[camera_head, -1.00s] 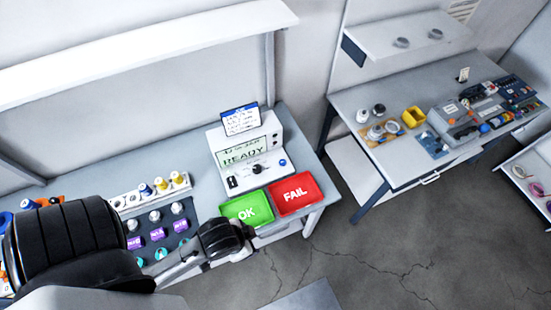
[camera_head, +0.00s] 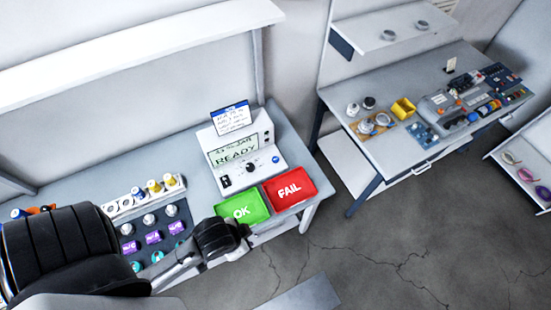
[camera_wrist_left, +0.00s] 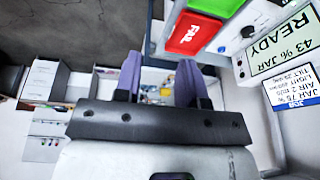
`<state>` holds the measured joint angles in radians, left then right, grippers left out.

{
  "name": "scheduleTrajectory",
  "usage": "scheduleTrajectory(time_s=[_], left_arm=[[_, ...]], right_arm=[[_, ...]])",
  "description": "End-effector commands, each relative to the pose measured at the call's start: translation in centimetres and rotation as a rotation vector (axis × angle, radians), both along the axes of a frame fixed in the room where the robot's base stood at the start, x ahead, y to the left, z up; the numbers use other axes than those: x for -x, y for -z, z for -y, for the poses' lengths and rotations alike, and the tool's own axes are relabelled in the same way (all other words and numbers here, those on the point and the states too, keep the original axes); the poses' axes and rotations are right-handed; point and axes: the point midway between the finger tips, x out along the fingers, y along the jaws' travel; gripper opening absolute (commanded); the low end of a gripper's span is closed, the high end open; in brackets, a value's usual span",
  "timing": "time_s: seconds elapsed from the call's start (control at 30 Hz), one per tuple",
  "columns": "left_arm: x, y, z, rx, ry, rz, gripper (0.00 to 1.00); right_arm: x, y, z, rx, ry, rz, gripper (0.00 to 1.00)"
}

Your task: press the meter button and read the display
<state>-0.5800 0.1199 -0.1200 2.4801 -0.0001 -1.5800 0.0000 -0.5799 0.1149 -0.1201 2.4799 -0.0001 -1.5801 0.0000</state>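The white meter (camera_head: 262,165) stands on the left bench. Its display (camera_head: 233,150) reads READY; the wrist view shows the display (camera_wrist_left: 283,47) upside down, with "43 % JAR" and READY. A blue button (camera_head: 276,159) is on the meter's right front, also in the wrist view (camera_wrist_left: 221,49). A black knob sits near it. A job card (camera_head: 231,119) stands on top of the meter; its small text is only partly legible. My left gripper (camera_wrist_left: 160,82) is open and empty, its fingers apart, away from the meter. In the head view its fingertips are hidden. My right gripper is not in view.
A green OK tray (camera_head: 262,211) and a red FAIL tray (camera_head: 310,193) lie in front of the meter. A second bench (camera_head: 345,103) with devices stands right, beyond open floor.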

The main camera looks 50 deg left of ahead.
Motion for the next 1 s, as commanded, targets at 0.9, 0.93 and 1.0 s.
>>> scheduleTrajectory(time_s=[0.9,0.93,1.0], left_arm=[[-0.01,0.00,-0.01,0.000,0.000,0.000,0.00],[-0.01,0.00,-0.01,0.000,0.000,0.000,0.00],[-0.01,0.00,-0.01,0.000,0.000,0.000,0.00]], right_arm=[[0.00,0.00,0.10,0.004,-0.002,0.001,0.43],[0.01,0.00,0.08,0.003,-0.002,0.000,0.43],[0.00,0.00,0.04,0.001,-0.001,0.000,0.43]])
